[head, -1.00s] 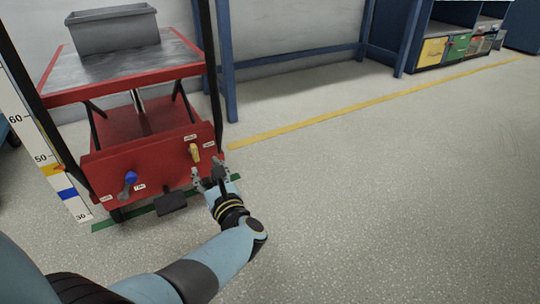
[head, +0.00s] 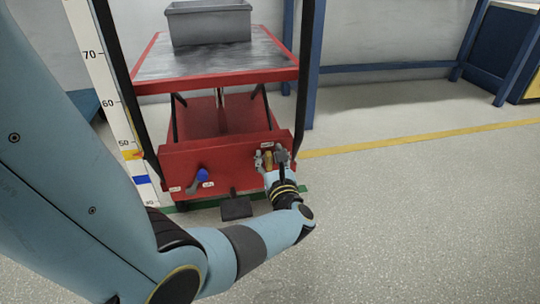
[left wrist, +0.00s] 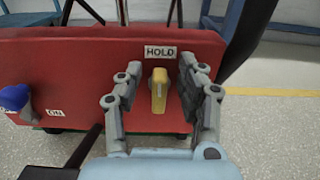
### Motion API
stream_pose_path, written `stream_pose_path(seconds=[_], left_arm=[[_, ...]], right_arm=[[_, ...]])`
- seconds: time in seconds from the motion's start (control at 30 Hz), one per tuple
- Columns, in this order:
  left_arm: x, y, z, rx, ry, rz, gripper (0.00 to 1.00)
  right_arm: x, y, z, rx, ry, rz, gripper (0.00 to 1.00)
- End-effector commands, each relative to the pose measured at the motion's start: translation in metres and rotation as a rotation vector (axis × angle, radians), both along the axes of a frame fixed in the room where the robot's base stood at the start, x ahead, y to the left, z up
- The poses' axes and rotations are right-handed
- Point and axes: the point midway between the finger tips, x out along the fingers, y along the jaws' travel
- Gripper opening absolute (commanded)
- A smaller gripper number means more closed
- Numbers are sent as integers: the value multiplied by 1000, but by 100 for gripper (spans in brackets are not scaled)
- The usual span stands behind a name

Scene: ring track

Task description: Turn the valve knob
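A red cart panel (head: 228,157) carries two knobs. The yellow knob (left wrist: 159,90) stands upright under a label reading HOLD (left wrist: 161,52); it also shows in the head view (head: 268,160). The blue knob (head: 200,176) is further left on the panel, tilted, with small labels beside it; its edge shows in the left wrist view (left wrist: 14,98). My left gripper (head: 271,156) is at the yellow knob. In the left wrist view its open fingers (left wrist: 160,66) stand on either side of that knob, with gaps visible. My right gripper is out of view.
A grey bin (head: 210,24) sits on the cart's upper shelf (head: 215,62). A black pedal (head: 236,208) juts out below the panel. A height scale (head: 110,100) stands left of the cart. Floor to the right is clear, with a yellow line (head: 400,139).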

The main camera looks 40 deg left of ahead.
Motion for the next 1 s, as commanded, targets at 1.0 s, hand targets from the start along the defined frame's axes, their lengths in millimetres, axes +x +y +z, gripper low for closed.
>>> stream_pose_path(seconds=[1.0], left_arm=[[5, -4, -1, 145, 170, 0, 0]], right_arm=[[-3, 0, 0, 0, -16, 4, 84]])
